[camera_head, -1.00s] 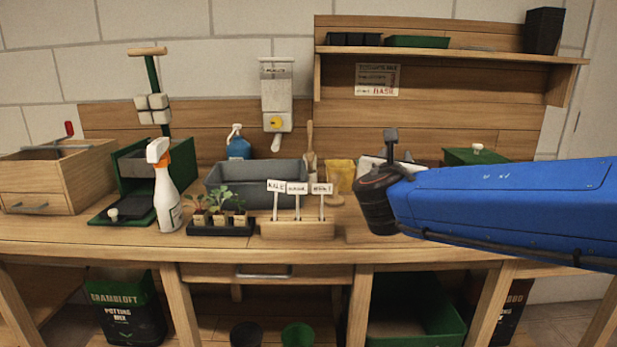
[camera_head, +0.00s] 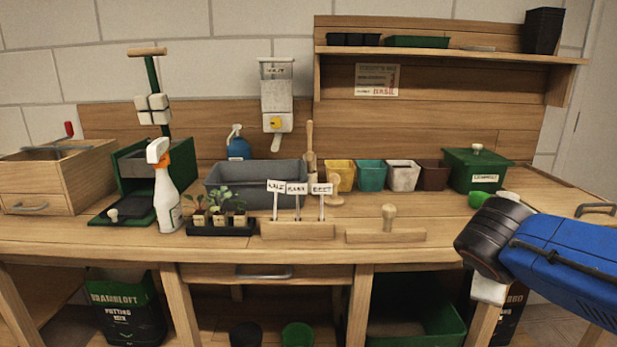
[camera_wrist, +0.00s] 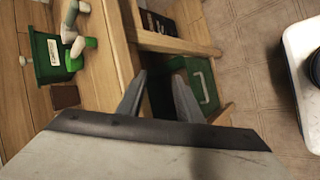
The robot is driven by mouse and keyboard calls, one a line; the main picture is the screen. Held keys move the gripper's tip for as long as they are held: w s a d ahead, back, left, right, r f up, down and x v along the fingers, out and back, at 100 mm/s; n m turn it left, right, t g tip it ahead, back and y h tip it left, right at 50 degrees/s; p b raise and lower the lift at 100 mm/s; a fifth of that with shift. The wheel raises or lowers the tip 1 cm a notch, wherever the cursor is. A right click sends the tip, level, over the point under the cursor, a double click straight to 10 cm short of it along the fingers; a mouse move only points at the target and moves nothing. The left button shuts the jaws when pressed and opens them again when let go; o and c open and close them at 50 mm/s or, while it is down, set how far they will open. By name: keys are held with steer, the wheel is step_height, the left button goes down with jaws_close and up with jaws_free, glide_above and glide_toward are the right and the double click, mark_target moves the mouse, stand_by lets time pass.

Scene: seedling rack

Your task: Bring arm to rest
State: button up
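My gripper (camera_wrist: 158,92) shows in the wrist view with its two dark fingers apart and nothing between them. Beyond the fingers are the bench's front edge and the space below it. In the head view my blue and black arm is folded at the lower right, in front of the bench's right end. The gripper's fingers cannot be made out there.
The wooden bench (camera_head: 385,255) holds a seedling tray (camera_head: 215,231), a label holder (camera_head: 297,231), a spray bottle (camera_head: 166,190), several coloured pots and a green lidded box (camera_head: 470,171). A green crate (camera_head: 425,325) stands below. The bench's front right is mostly clear.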

steer(key=s+a+f+m+g+y, duration=0.2)
steer(key=s+a+f+m+y, duration=0.3)
steer(key=s+m, duration=0.6)
steer(key=shift+s+a+f+y, duration=0.2)
steer(key=shift+a+f+y, duration=0.2)
steer(key=shift+a+f, duration=0.95)
steer(key=shift+d+f, duration=0.25)
steer(key=shift+d, duration=0.05)
